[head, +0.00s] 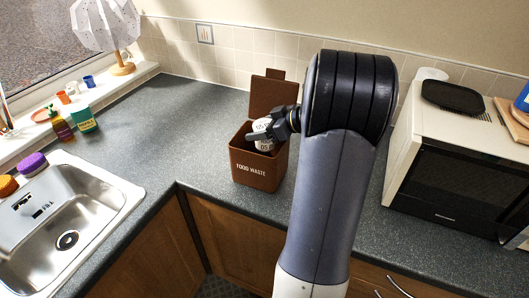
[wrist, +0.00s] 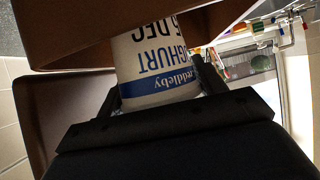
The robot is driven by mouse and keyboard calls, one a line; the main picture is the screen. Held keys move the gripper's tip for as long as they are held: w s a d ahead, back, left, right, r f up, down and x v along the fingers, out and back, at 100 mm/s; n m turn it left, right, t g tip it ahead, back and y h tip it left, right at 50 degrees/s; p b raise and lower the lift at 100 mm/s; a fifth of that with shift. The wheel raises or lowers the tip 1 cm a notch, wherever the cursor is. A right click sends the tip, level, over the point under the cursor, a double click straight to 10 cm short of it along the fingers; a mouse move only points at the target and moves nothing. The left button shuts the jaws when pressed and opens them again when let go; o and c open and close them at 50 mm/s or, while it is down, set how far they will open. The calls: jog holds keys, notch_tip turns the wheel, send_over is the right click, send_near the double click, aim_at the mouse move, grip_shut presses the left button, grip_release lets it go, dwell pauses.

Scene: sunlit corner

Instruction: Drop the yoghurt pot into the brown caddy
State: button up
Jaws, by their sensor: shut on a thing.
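The yoghurt pot (head: 264,133) is white with dark lettering. In the wrist view the pot (wrist: 153,65) shows a blue band and printed text, upside down in the picture. My gripper (head: 264,131) is shut on it; the gripper's dark fingers (wrist: 160,97) show on both sides of the pot. The brown caddy (head: 255,171) stands on the counter, marked FOOD WASTE, with its lid (head: 272,92) raised at the back. The pot is at the caddy's open mouth, partly overlapping the opening. The caddy's brown walls (wrist: 85,30) surround part of the wrist view. The caddy's inside is mostly hidden.
A white microwave (head: 450,160) stands to the right with a black tray (head: 453,97) on top. A sink (head: 70,215) is at the left, with a soap bottle (head: 60,128) and a green box (head: 84,120) behind it. The counter (head: 165,120) left of the caddy is clear.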

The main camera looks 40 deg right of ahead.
jog(key=o, duration=1.1)
jog(key=shift+o, duration=0.2)
jog(key=shift+s, duration=0.1)
jog(key=v, duration=1)
jog(key=shift+s+d, duration=0.15)
jog(key=shift+s, duration=0.1)
jog(key=shift+r, duration=0.15)
